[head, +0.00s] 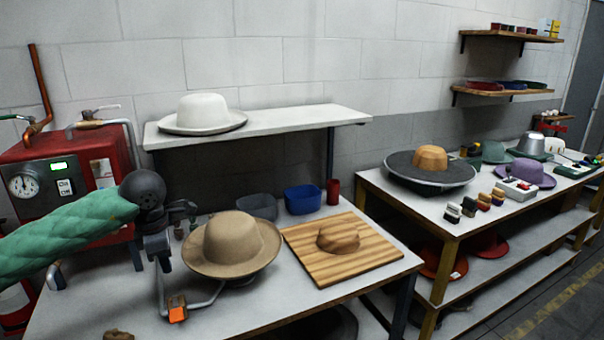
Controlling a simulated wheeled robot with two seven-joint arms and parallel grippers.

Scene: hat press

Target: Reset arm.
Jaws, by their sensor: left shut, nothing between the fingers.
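My left arm comes in from the left in a green quilted sleeve. My left gripper (186,209) is dark, shut and empty, in front of the red steam machine (98,160) and just left of the tan hat (232,244). The tan hat sits brim down on a low support on the near table. A bent metal handle with an orange end (177,309) stands just below the gripper, left of the hat; I cannot tell whether they touch. My right gripper is not in view.
A wooden board with a hat block (338,237) lies right of the tan hat. A blue bin (303,199), a grey bin (257,206) and a red cup (333,190) stand behind. A white hat (203,114) sits on the raised shelf (290,123). A second table (375,187) holds hats and brushes.

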